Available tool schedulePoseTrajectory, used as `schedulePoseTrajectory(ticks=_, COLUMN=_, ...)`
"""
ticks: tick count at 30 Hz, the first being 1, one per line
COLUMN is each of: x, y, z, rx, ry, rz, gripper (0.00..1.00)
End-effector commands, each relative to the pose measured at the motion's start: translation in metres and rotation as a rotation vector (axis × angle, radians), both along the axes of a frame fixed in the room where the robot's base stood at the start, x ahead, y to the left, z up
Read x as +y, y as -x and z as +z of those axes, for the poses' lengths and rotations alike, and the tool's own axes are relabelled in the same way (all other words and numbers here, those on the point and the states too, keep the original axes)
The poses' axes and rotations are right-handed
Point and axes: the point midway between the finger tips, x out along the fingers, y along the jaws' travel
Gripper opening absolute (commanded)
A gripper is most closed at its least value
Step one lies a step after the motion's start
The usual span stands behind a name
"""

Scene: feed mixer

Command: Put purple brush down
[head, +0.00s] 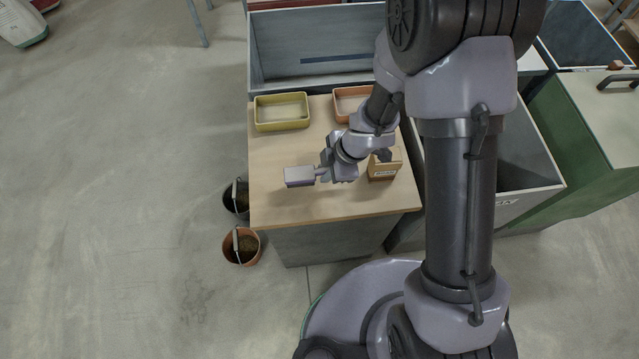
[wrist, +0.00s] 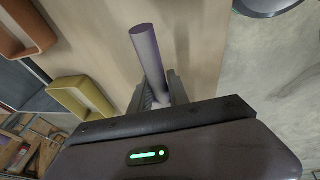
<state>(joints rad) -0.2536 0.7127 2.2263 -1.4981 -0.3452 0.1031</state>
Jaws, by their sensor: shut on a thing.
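The purple brush (head: 299,177) has a pale block-shaped head with a purple lower side. It is over the left front part of the wooden table top (head: 276,207). My gripper (head: 324,173) is to the right of the head and shut on the brush. In the wrist view, a purple round bar of the brush (wrist: 148,48) sticks out between the fingers of my gripper (wrist: 160,88). I cannot tell whether the brush touches the table or hangs just above it.
A yellow tray (head: 282,126) and an orange tray (head: 341,117) stand at the table's back. A brown labelled box (head: 383,171) stands right of my gripper. Two buckets, one dark (head: 230,200) and one terracotta (head: 229,252), stand on the floor at left. The table's front middle looks clear.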

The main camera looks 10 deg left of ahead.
Motion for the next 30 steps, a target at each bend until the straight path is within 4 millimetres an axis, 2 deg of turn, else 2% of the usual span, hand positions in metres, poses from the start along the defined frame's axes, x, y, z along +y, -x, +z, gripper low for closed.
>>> schedulePoseTrajectory(ticks=1, x=0.000, y=0.000, z=-0.019, rx=0.001, ry=0.000, rz=-0.002, gripper=0.00)
schedulePoseTrajectory(ticks=6, x=0.000, y=0.000, z=-0.046, rx=0.000, ry=0.000, rz=-0.003, gripper=0.00)
schedulePoseTrajectory(ticks=11, x=0.000, y=-0.001, z=-0.040, rx=-0.001, ry=0.000, rz=-0.004, gripper=0.00)
schedulePoseTrajectory(ticks=17, x=0.000, y=-0.001, z=-0.045, rx=-0.001, ry=0.000, rz=-0.004, gripper=0.00)
schedulePoseTrajectory(ticks=18, x=0.000, y=-0.001, z=-0.044, rx=-0.001, ry=0.000, rz=-0.004, gripper=0.29)
schedulePoseTrajectory(ticks=19, x=0.000, y=-0.001, z=-0.044, rx=-0.001, ry=0.001, rz=-0.004, gripper=0.30)
schedulePoseTrajectory(ticks=26, x=-0.001, y=0.000, z=-0.043, rx=0.001, ry=0.001, rz=-0.004, gripper=0.30)
schedulePoseTrajectory(ticks=28, x=-0.002, y=0.000, z=-0.034, rx=0.001, ry=0.001, rz=-0.006, gripper=0.30)
schedulePoseTrajectory(ticks=30, x=-0.006, y=0.001, z=-0.016, rx=0.000, ry=0.001, rz=-0.008, gripper=0.30)
